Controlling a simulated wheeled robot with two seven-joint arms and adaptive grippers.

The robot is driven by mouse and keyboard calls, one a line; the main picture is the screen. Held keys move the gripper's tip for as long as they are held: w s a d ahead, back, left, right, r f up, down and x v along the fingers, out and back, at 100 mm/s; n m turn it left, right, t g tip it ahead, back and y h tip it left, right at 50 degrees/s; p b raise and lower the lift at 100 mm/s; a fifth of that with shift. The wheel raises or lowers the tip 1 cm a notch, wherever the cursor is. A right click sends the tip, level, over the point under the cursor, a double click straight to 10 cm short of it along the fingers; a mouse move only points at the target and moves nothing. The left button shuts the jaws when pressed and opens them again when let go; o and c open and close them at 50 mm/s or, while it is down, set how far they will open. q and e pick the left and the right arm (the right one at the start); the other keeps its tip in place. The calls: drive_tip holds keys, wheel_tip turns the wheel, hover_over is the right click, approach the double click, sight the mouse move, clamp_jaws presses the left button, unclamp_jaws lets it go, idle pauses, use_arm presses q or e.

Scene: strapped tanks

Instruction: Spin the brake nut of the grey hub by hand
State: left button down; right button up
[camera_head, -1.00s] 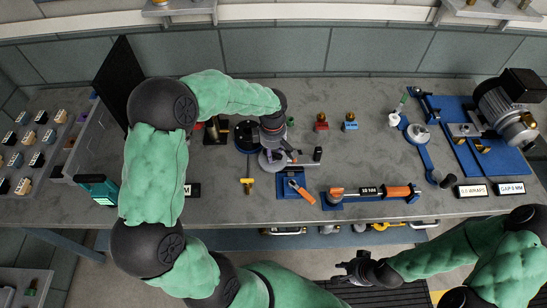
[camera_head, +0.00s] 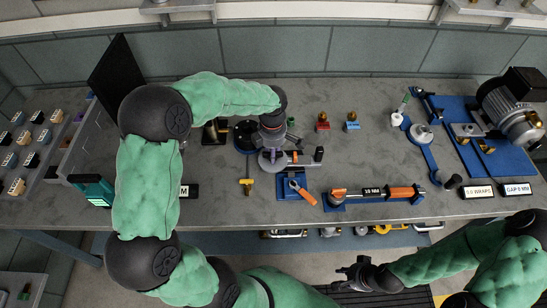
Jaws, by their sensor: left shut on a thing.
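A pale grey disc-shaped hub (camera_head: 266,168) stands on the bench left of centre. It is mostly covered from above by my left gripper (camera_head: 272,151), which points down at it. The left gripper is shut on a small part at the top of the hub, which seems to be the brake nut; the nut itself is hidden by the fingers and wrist. A bar with an orange band and a black upright end (camera_head: 319,153) reaches right from the hub. My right gripper (camera_head: 342,278) is empty, its fingers apart, in front of the bench's edge.
A blue plate with an orange-handled tool (camera_head: 301,192) lies just in front of the hub. A yellow-topped part (camera_head: 247,183) stands to its left. A long orange-handled tool (camera_head: 400,192) lies to the right.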

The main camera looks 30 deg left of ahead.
use_arm(q)
drive_tip(key=shift+s+f+n, duration=0.1)
drive_tip(key=shift+s+n, duration=0.05)
drive_tip(key=shift+n, duration=0.25)
drive_tip(key=n+b, duration=0.1)
drive_tip(key=n, duration=0.2)
drive_tip(key=shift+f+b, duration=0.1)
drive_tip(key=shift+b, duration=0.25)
drive_tip(key=shift+n, duration=0.9)
drive_tip(key=c, duration=1.2)
unclamp_jaws()
drive_tip(key=shift+s+a, duration=0.1)
